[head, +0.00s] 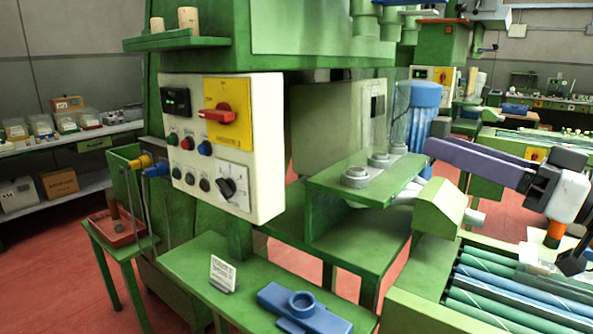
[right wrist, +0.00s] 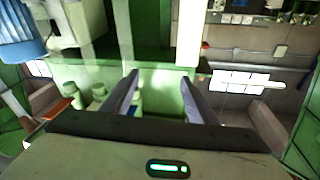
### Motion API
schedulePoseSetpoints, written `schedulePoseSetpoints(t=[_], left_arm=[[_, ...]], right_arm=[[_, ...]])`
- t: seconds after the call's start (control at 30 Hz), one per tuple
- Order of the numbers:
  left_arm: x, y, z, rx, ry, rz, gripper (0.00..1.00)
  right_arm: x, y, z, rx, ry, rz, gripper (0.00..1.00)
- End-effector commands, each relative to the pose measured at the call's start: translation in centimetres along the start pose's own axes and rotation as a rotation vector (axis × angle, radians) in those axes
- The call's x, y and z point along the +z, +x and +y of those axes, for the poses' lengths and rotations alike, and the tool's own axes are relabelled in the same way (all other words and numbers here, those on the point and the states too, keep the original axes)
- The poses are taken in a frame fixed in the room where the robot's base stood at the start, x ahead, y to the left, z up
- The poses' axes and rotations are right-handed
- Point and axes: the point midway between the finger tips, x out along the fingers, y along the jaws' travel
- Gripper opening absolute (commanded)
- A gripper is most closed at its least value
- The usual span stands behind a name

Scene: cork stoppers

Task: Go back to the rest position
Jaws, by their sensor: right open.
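My right gripper (head: 431,149) reaches in from the right, its grey-purple fingers pointing left beside the blue ribbed cylinder of the green machine. In the right wrist view the fingers (right wrist: 159,80) are spread apart with nothing seen between them. Whether the fingers touch the machine cannot be told. The green ledge (head: 335,180) with several round grey seats (head: 355,177) lies left of and below the fingertips. My left gripper is not in view. Two pale corks (head: 188,19) stand on a small green shelf (head: 175,43) at the upper left.
A control panel (head: 265,150) with a red switch juts from the machine. A blue fixture (head: 303,311) and a small sign (head: 223,272) sit on the front green bench. Open red floor (head: 60,275) shows at left.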

Motion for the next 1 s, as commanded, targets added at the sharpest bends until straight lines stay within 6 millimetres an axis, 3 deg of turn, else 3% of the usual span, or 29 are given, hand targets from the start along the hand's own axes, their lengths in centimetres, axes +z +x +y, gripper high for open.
schedulePoseSetpoints(t=[0.47,0.77,0.87,1.0], left_arm=[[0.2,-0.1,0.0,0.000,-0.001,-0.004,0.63],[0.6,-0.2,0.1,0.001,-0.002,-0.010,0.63],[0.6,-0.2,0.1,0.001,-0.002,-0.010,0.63],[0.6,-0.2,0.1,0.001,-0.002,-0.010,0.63]], right_arm=[[-0.5,3.8,-5.3,-0.184,0.249,0.197,0.53],[11.4,3.5,0.8,0.051,0.219,0.027,0.53],[16.5,2.7,2.5,0.133,0.202,-0.049,0.53],[25.6,-0.2,4.8,0.264,0.158,-0.197,0.53]])
